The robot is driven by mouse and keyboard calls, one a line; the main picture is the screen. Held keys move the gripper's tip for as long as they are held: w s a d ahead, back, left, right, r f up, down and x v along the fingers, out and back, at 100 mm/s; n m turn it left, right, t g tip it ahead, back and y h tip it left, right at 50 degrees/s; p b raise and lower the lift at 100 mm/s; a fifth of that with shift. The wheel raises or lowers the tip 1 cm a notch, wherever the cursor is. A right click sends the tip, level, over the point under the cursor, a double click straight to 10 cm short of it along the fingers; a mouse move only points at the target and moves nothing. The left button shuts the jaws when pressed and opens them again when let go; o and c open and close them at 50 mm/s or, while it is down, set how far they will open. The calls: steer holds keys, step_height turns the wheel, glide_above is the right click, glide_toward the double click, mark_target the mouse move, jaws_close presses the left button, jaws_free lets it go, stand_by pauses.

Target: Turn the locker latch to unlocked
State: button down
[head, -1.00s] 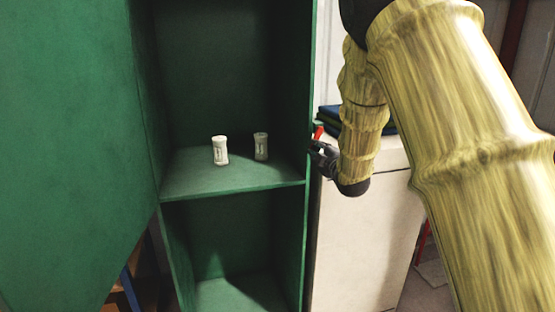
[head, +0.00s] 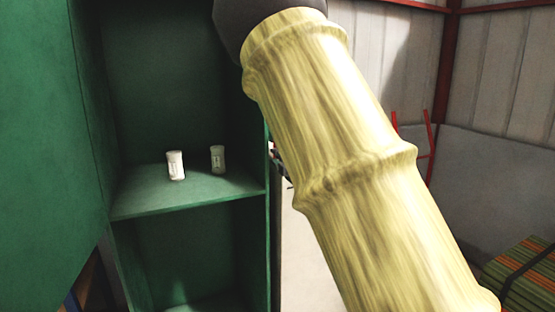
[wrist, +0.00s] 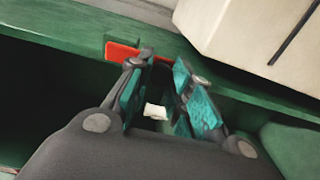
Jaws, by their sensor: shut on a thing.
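The green locker (head: 235,190) stands open on the left of the head view, with its door (head: 40,150) swung out to the left. In the wrist view, the red latch (wrist: 124,52) sits on the locker's green edge. My gripper (wrist: 166,66) is at the latch, with its teal-padded fingers closed around part of it. The latch's left end shows outside the left finger; the part between the fingertips is mostly hidden. In the head view, my arm hides nearly all of the gripper and the latch.
Two small white containers, one on the left (head: 175,166) and one on the right (head: 217,158), stand on the locker shelf. A white cabinet (head: 302,262) is right beside the locker, close to the gripper. A striped stack (head: 525,280) lies at the lower right.

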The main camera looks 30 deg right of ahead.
steer(key=c, duration=1.3)
jaws_free()
steer(key=s, duration=1.2)
steer(key=shift+a, duration=0.15)
